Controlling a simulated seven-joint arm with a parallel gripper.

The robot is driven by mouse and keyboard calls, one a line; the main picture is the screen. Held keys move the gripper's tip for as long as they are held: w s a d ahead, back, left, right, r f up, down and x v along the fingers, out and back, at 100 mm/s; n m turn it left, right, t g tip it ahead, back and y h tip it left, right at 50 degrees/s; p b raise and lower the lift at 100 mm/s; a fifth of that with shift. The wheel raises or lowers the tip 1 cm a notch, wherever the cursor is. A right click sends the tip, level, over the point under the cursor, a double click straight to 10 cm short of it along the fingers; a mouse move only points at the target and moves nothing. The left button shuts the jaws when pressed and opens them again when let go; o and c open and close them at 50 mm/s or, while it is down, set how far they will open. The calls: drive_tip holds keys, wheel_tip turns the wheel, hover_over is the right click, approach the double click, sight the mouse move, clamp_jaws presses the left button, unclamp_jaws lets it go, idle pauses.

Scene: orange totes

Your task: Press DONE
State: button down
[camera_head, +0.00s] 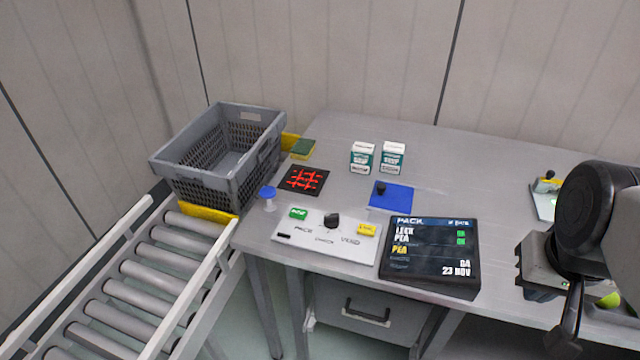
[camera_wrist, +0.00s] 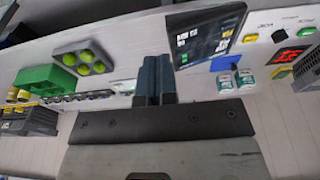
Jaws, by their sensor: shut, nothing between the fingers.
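A white control panel (camera_head: 318,252) lies at the front edge of the table. It carries a green button (camera_head: 298,213) at the left, a black knob (camera_head: 332,220) in the middle and a yellow button (camera_head: 367,229) at the right. The lettering on both buttons is too small to read surely, so I cannot tell which says DONE. The wrist view shows the yellow button (camera_wrist: 250,38) and the green button (camera_wrist: 306,31) at its upper right. My gripper (camera_head: 568,335) is at the far right, well apart from the panel. Its fingers (camera_wrist: 154,80) are shut and empty.
A dark screen (camera_head: 432,285) reading PACK, LEEK, PEA and 23 NOV stands between panel and gripper. Behind are a blue pad (camera_head: 398,200), two small cartons (camera_head: 392,158) and a red-marked black tile (camera_head: 303,180).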

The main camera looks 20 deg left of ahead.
drive_tip(key=w+a+n+h, duration=0.2)
drive_tip(key=w+a+n, duration=0.4)
drive_tip(key=w, duration=0.5)
drive_tip(key=n+t+h, duration=0.2)
drive_tip(key=n+t, duration=0.4)
drive_tip(key=n, duration=1)
hover_over(299, 214)
wheel_tip(299, 214, down, 12)
drive_tip(key=f, duration=0.1)
drive_tip(key=shift+r, duration=0.25)
drive_tip(key=shift+f, duration=0.1)
drive_tip(key=shift+f, duration=4.3)
